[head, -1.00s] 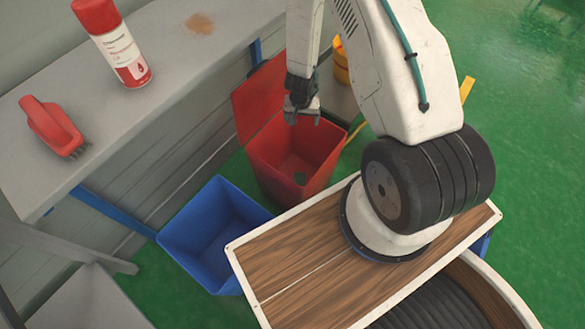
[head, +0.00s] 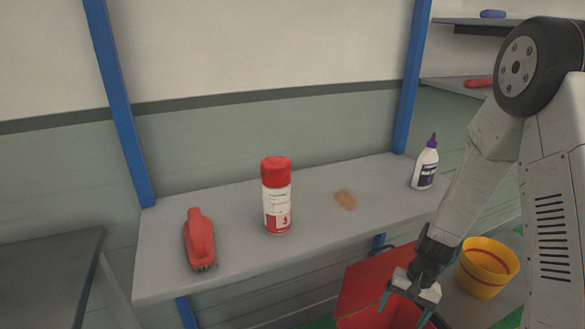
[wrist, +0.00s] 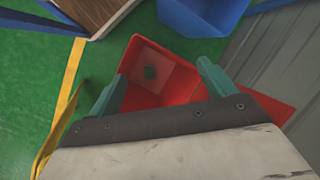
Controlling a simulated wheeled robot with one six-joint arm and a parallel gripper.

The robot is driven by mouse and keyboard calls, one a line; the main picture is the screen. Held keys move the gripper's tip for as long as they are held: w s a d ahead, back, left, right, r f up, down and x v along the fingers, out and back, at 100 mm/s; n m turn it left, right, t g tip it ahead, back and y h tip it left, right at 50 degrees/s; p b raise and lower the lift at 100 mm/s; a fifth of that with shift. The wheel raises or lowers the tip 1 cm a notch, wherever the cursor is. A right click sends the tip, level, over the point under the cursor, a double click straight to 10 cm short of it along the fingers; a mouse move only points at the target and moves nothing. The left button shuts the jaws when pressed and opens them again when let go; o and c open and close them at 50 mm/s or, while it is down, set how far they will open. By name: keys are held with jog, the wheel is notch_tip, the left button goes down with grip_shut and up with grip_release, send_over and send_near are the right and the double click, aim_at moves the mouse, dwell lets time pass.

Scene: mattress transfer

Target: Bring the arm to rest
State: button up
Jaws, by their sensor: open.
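My gripper (head: 405,303) is open above the red bin (head: 385,318), at the lower right of the head view. In the wrist view the two green fingers of my gripper (wrist: 162,90) stand apart with nothing between them. Below them is the open red bin (wrist: 172,70), with a small dark patch or object on its floor. My arm hangs down at the right of the head view with its fingers pointing down.
A grey bench (head: 320,215) bears a red brush (head: 199,240), a red-capped spray can (head: 277,197), a brown stain (head: 346,200) and a white bottle (head: 425,167). A yellow bucket (head: 487,267) stands right of my gripper. A blue bin (wrist: 205,15) shows in the wrist view.

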jog(key=s+r+n+t+h, duration=0.1)
jog(key=s+r, duration=0.5)
jog(key=r, duration=0.5)
jog(key=s+a+r+n+t+h, duration=0.1)
jog(key=s+r+n, duration=0.1)
jog(key=s+r, duration=0.5)
jog(key=s+r+n+t+h, duration=0.1)
jog(key=s+r, duration=0.5)
jog(key=r, duration=1.1)
jog(key=shift+s+a+n+t, duration=0.15)
jog(key=shift+s+n+t, duration=0.25)
jog(key=shift+n, duration=0.2)
